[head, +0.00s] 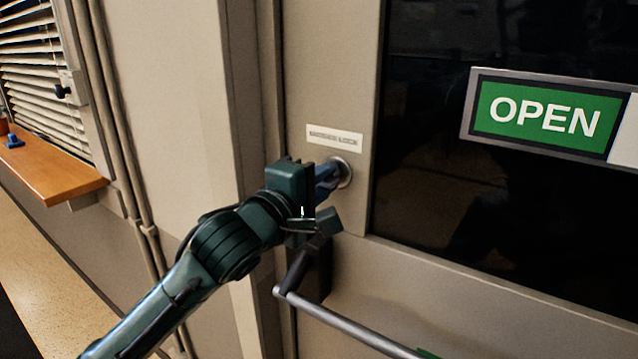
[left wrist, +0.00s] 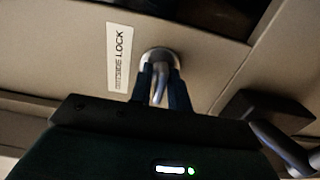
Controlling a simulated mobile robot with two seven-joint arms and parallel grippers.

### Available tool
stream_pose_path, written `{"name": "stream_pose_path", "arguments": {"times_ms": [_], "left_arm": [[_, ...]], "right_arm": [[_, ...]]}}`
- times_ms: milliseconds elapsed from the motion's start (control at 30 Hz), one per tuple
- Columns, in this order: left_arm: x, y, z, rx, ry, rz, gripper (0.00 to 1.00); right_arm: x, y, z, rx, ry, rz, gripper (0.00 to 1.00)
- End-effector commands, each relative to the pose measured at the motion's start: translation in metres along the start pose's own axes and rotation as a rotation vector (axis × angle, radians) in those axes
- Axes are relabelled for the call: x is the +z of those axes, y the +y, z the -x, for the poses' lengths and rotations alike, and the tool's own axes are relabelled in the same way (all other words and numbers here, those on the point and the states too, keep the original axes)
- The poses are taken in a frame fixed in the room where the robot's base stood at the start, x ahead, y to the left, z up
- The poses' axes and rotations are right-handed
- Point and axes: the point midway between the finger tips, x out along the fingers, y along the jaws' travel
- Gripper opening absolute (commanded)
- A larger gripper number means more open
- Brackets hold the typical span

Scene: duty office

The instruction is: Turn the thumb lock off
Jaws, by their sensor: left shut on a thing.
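The thumb lock (left wrist: 159,88) is a silver turn piece on a round metal plate on the door. In the head view its round plate (head: 345,172) shows just past my fingers, and the turn piece is hidden. My left gripper (head: 328,178) reaches the lock from the left. In the left wrist view its two dark fingers (left wrist: 162,92) stand on both sides of the turn piece, shut on it. A white label ending in "LOCK" (left wrist: 119,57) is beside the lock; it sits above the lock in the head view (head: 334,136). My right gripper is not in view.
A metal push bar (head: 350,328) with a dark end bracket (head: 318,268) runs across the door just below my gripper. A green OPEN sign (head: 545,115) hangs on the dark door glass. A wooden ledge (head: 50,172) and blinds are at the left.

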Motion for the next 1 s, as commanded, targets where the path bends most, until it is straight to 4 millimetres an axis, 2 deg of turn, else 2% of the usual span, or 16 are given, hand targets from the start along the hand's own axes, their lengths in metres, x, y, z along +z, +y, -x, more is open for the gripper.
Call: {"name": "stream_pose_path", "arguments": {"times_ms": [200,500,1000], "left_arm": [[0.001,0.003,0.000,-0.003,0.000,0.240,0.00],[0.001,0.003,0.000,-0.003,0.000,0.486,0.00],[0.000,0.001,0.000,-0.001,0.000,0.558,0.00]], "right_arm": [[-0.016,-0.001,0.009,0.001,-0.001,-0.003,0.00],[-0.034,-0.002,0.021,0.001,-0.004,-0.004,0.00],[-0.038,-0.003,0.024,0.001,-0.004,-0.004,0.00]]}}
